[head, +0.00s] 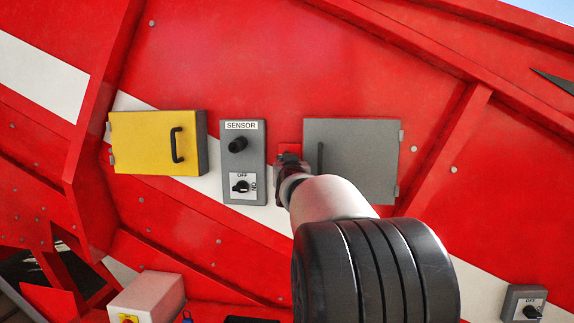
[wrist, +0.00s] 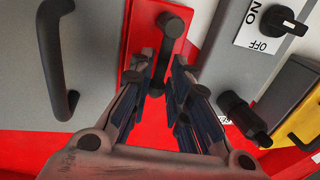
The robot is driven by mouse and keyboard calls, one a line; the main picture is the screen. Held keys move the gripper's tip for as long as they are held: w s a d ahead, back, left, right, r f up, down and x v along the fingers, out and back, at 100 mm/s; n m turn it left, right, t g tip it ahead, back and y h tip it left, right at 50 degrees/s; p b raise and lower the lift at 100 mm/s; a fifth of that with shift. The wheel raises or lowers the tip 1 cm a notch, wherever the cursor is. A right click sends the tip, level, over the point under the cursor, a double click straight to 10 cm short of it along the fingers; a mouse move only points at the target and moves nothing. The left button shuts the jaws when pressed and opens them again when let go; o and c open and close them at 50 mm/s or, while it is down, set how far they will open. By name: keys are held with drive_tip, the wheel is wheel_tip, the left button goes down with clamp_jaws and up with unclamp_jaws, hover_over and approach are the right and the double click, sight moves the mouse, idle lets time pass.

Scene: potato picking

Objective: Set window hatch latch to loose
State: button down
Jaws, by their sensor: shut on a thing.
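The window hatch latch is a dark lever (wrist: 172,24) on a small red plate (wrist: 135,60) beside the grey hatch (head: 360,155). In the head view the plate (head: 289,148) shows just left of the hatch, with the lever mostly hidden by my gripper (head: 289,172). In the wrist view my gripper (wrist: 165,78) has a finger on each side of the lever's end and is shut on it. The lever's round pivot end is uncovered. The lever runs nearly straight away from it, slightly tilted. The hatch, with its dark handle (wrist: 58,60), looks closed.
A grey sensor box (head: 238,160) with a black knob and a switch is close left of the latch. A yellow box (head: 150,143) with a handle is further left. Another switch box (head: 523,302) is at the lower right. The red panel has raised beams.

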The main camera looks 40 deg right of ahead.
drive_tip(key=c, duration=1.7)
unclamp_jaws()
drive_tip(key=shift+o, duration=0.2)
drive_tip(key=v, duration=1.2)
